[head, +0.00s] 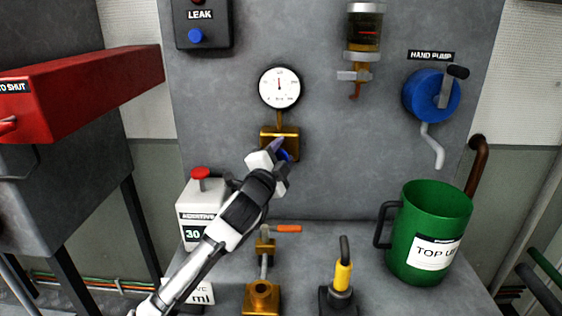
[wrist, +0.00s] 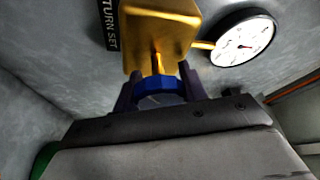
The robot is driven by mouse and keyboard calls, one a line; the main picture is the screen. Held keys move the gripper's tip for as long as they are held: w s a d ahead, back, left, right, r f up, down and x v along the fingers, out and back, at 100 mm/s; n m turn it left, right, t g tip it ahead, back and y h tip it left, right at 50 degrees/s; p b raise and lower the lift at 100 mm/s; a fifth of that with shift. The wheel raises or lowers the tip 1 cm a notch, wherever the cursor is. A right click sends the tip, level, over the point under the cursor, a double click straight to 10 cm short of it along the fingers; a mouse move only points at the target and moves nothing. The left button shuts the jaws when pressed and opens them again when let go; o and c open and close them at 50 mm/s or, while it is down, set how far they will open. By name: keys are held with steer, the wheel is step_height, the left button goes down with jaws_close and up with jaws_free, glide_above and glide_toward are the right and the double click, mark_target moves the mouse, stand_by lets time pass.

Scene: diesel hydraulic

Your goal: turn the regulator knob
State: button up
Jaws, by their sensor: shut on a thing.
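The regulator is a brass block (head: 270,132) on the grey back panel, below a round white gauge (head: 280,87). Its blue knob (wrist: 158,86) shows in the wrist view below the brass block, between my gripper's two dark fingers. My gripper (head: 282,152) reaches up to the regulator from the lower left and is shut on the blue knob. In the head view the gripper hides most of the knob. The gauge (wrist: 243,42) also shows in the wrist view, with its needle near the middle of the dial in the head view.
A LEAK box (head: 203,22) is above left, and a blue hand pump (head: 431,96) is at right. A green TOP UP jug (head: 428,233), a white additive bottle (head: 202,208) and brass valve fittings (head: 262,297) stand below. A red box (head: 85,90) juts out at left.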

steer(key=shift+f+m+g+y+p, duration=0.15)
steer(key=shift+m+g+y+p, duration=0.35)
steer(key=shift+m+p, duration=0.95)
steer(key=shift+f+m+g+y+p, duration=0.2)
steer(key=shift+m+g+p, duration=0.6)
steer(key=shift+m, duration=1.3)
steer(key=shift+f+m+g+y+p, duration=0.1)
steer(key=shift+m+g+y+p, duration=0.4)
steer(key=shift+m+p, duration=0.95)
steer(key=shift+m+b, duration=0.3)
steer(key=shift+m, duration=0.2)
steer(key=o, duration=1)
steer(key=b+v, duration=0.2)
steer(key=v, duration=1.1)
steer(key=shift+s+a+r, duration=0.1)
steer(key=shift+s+r, duration=0.2)
steer(key=shift+s, duration=0.05)
